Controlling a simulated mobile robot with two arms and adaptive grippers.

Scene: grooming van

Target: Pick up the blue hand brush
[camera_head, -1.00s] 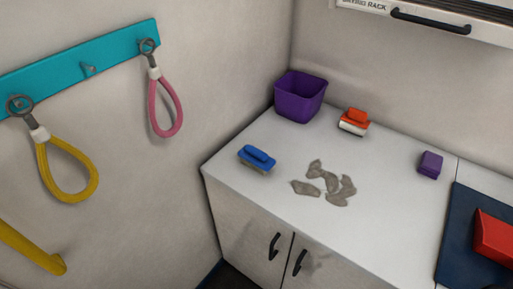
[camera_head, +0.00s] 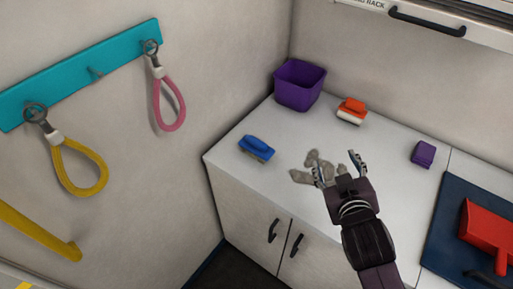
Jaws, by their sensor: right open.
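The blue hand brush (camera_head: 257,146) lies on the white countertop (camera_head: 225,155) near its left edge, its bristles facing down. My right gripper (camera_head: 338,164) is open and empty. It shows over the grey patches on the counter, to the right of the brush and apart from it. My left gripper is not in view.
A purple bin (camera_head: 299,86) stands at the back left of the counter, with an orange brush (camera_head: 351,110) beside it. A purple block (camera_head: 423,153) sits at the right. A red dustpan (camera_head: 487,235) lies on a dark blue mat (camera_head: 453,222). Grey patches (camera_head: 301,177) mark the counter.

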